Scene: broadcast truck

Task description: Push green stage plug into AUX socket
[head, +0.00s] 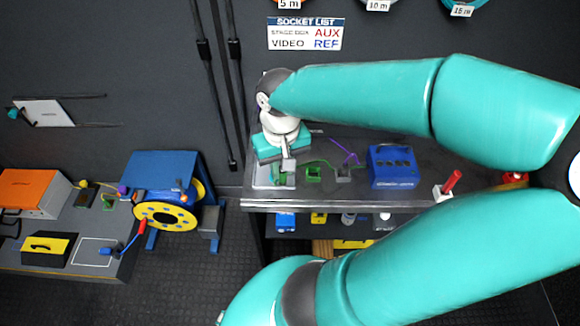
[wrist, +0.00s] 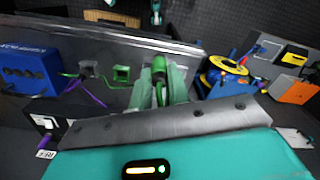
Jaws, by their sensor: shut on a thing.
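My gripper (head: 287,168) is shut on the green stage plug (wrist: 160,68) at the left end of the grey bench. In the wrist view the plug stands between my two fingers (wrist: 163,92). In the head view my gripper partly hides it. A thin green cable runs along the bench towards the blue box (head: 392,165). This box also shows at the left of the wrist view (wrist: 28,72). I cannot make out the AUX socket itself. A wall sign (head: 306,33) pairs stage box with AUX and video with REF.
A green holder (head: 313,173) and a grey holder (head: 344,173) stand right of my gripper, with a purple cable (head: 345,152) near them. A red-handled item (head: 450,184) stands farther right. A yellow-and-blue cable reel (head: 166,214) stands left, beyond a gap.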

